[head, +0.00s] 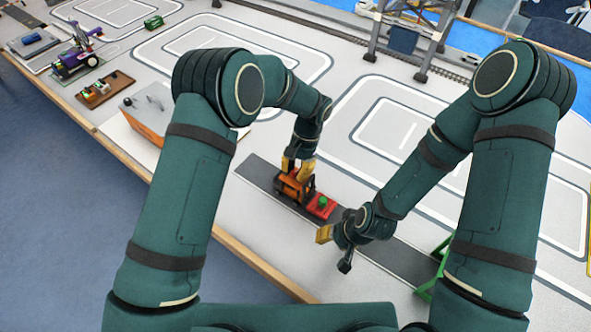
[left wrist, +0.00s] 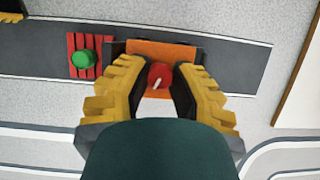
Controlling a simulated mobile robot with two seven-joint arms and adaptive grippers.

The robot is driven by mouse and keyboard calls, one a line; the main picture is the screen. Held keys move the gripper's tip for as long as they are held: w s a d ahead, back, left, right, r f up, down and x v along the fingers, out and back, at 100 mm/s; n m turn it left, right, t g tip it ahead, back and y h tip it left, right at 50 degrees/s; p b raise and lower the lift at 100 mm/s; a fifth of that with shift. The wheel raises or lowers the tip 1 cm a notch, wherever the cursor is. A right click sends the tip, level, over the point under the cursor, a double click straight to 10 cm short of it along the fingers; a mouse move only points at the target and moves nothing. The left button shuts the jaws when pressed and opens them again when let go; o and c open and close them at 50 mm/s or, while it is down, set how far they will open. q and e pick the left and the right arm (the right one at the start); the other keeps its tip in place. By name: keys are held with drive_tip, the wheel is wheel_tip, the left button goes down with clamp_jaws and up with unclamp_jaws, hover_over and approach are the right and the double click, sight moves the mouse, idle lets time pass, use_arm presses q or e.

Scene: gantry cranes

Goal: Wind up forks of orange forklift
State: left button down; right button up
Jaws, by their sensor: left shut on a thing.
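The orange forklift (head: 288,187) stands on a dark strip on the table. Its orange body (left wrist: 160,50) shows at the top middle of the left wrist view. My left gripper (head: 299,168) is over it, fingers down. In the left wrist view its yellow fingers (left wrist: 158,74) are shut on a red knob with a white mark (left wrist: 159,77). A red slatted pallet (head: 322,207) with a green knob (head: 323,201) on top lies beside the forklift. The forks are hard to make out. My right gripper (head: 334,248) is to the right of the pallet, its finger opening unclear.
The dark strip (head: 400,262) runs on to a green frame (head: 436,268) at the right. An orange-sided box (head: 143,128), a brown tray (head: 105,90) and a purple vehicle (head: 76,60) stand at the left. A grey gantry (head: 408,38) stands at the back.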

use_arm(q)
drive_tip(key=c, duration=0.8)
unclamp_jaws()
drive_tip(key=shift+f, duration=0.1)
drive_tip(key=v, duration=1.2)
